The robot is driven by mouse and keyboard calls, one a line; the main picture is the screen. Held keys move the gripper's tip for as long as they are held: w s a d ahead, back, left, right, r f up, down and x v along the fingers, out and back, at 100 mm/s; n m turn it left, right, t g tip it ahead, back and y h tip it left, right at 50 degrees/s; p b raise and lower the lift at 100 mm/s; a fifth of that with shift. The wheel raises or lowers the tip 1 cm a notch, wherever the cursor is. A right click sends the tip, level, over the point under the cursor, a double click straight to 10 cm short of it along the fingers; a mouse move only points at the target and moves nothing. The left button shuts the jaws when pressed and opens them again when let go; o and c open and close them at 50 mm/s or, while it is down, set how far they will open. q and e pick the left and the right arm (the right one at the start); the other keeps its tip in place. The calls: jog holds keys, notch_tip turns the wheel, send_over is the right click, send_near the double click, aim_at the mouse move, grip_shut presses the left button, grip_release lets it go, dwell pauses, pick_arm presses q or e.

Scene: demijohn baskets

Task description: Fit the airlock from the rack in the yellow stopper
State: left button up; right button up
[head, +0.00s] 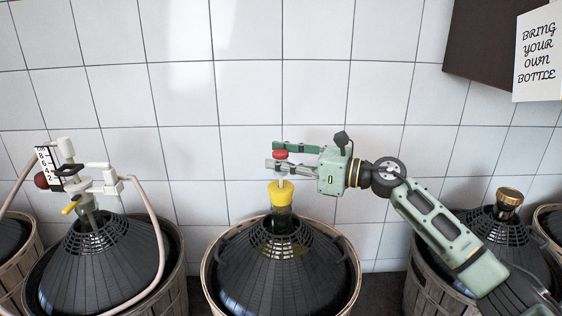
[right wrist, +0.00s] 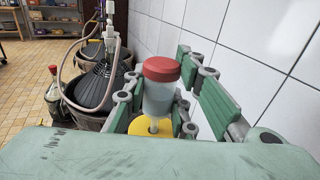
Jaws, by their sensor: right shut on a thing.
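My right gripper (head: 277,157) reaches in from the right and is shut on the airlock. The airlock has a red cap (head: 281,154) and, in the right wrist view, a clear body (right wrist: 158,98). It stands about upright directly above the yellow stopper (head: 280,194), which sits in the neck of the middle demijohn (head: 280,258). The airlock's thin pale stem reaches down to the stopper's top; I cannot tell how far it is inside the hole. The stopper also shows below the airlock in the right wrist view (right wrist: 139,127). My left gripper is out of view. I see no rack.
A left demijohn (head: 98,262) carries a white siphon fitting (head: 78,180) with a pale hose. A demijohn with a brown-capped neck (head: 508,203) stands at right, behind my right arm. The tiled wall (head: 250,90) is close behind. A sign (head: 538,55) hangs at upper right.

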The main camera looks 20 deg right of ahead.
jog(key=shift+f+b, duration=1.1)
jog(key=shift+f, duration=0.25)
jog(key=o, duration=1)
jog(key=shift+r, duration=0.1)
jog(key=shift+s+d, duration=0.15)
jog(key=shift+d, duration=0.1)
jog(key=v, duration=1.1)
jog(key=shift+s+d, duration=0.15)
jog(key=shift+d, duration=0.05)
